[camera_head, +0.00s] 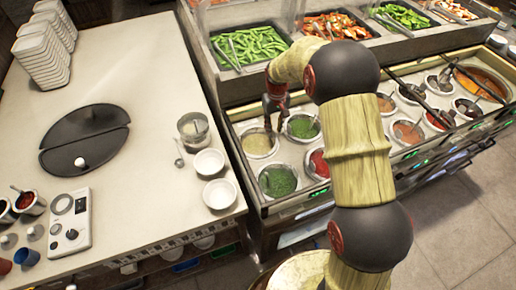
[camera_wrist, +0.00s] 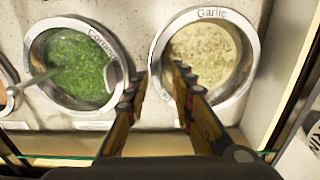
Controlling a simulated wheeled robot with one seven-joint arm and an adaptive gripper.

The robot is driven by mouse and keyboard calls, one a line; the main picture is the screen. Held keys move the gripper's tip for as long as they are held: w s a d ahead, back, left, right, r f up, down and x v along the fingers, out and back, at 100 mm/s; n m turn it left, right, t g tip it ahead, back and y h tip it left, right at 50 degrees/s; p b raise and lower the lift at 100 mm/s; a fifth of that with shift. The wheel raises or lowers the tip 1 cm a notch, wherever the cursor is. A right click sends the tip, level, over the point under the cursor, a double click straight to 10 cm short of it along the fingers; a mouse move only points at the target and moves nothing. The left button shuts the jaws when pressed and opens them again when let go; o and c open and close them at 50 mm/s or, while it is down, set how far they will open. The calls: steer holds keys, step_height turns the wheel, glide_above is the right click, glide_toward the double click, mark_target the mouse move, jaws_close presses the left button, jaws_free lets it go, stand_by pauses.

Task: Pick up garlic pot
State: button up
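The garlic pot (camera_wrist: 212,14) is a round metal-rimmed pot of pale beige paste with "Garlic" lettered on its rim. It sits in the counter at right in the wrist view, and at the near left of the sauce wells in the head view (camera_head: 262,157). My gripper (camera_wrist: 158,80) is open with nothing between its fingers. In the head view my gripper (camera_head: 275,124) hangs over the gap between the garlic pot and a green sauce pot (camera_head: 302,138).
The green pot beside it (camera_wrist: 112,65), whose label is partly hidden, holds a spoon. More sauce pots, such as a second green one (camera_head: 279,181), surround it. A counter (camera_head: 150,60) with white bowls (camera_head: 208,162) stands left. Vegetable trays (camera_head: 250,46) lie behind.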

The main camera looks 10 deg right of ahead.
step_height(320, 180, down, 2)
steer(key=shift+f, duration=0.1)
steer(key=shift+c, duration=0.4)
jaws_close()
steer(key=shift+w+r, duration=0.1)
steer(key=shift+r, duration=0.1)
stand_by(0.4)
